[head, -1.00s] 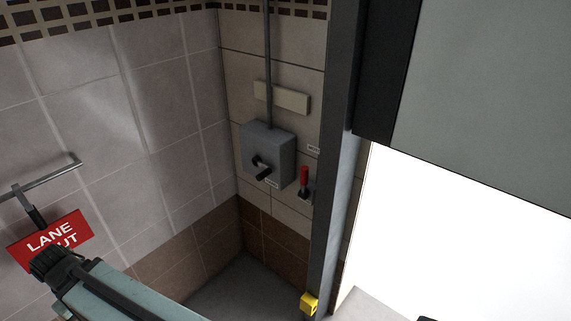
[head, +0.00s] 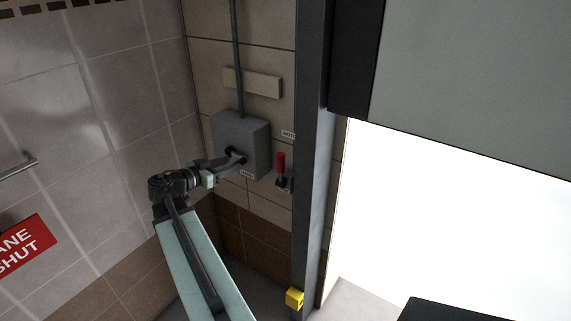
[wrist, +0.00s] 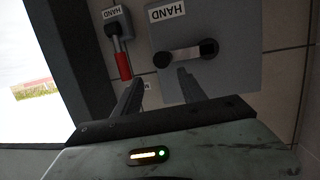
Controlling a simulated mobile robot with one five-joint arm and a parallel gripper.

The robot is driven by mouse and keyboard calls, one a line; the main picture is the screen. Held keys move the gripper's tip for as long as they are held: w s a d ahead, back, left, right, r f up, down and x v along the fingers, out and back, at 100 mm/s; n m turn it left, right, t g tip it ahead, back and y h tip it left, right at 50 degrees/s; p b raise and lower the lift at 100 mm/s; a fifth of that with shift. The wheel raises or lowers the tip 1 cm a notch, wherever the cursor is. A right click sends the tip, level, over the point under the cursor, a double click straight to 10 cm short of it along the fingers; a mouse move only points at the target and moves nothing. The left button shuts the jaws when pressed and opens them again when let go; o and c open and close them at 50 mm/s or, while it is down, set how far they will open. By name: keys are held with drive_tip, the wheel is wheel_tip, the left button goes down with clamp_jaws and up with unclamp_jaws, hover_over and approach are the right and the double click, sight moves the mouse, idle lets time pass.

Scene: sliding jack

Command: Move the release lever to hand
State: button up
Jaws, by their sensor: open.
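In the wrist view the black lever lies nearly crosswise on the box. To its right in the head view is a smaller red-handled lever (head: 281,162), standing upright; it also shows in the wrist view (wrist: 123,66), beside its own HAND label. I cannot tell from the pictures which is the release lever. My gripper (wrist: 160,82) is open and empty, its fingertips just short of the black lever's end; contact cannot be told. In the head view my gripper partly hides this lever.
A dark door post (head: 312,180) with a yellow block (head: 294,298) stands right of the red lever. Beyond it is a bright opening under a grey panel (head: 470,90). A red sign (head: 25,246) and rail are at left. A conduit (head: 236,60) runs above the box.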

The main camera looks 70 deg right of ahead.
sight(278, 160)
drive_tip(key=s+d+b, duration=0.1)
drive_tip(key=s+d, duration=0.1)
drive_tip(key=s, duration=0.2)
drive_tip(key=s+d+g+h+b, duration=0.1)
drive_tip(key=s+d+b, duration=0.1)
drive_tip(key=s, duration=0.2)
drive_tip(key=s+d+f+m+g+b, duration=0.1)
drive_tip(key=s+d+b, duration=0.1)
drive_tip(key=s, duration=0.2)
drive_tip(key=shift+s+d+f+h, duration=0.1)
drive_tip(key=shift+s+d+h, duration=0.2)
drive_tip(key=shift+s, duration=0.1)
drive_tip(key=shift+d, duration=0.25)
drive_tip(key=x, duration=0.7)
drive_tip(key=shift+d, duration=0.15)
clamp_jaws()
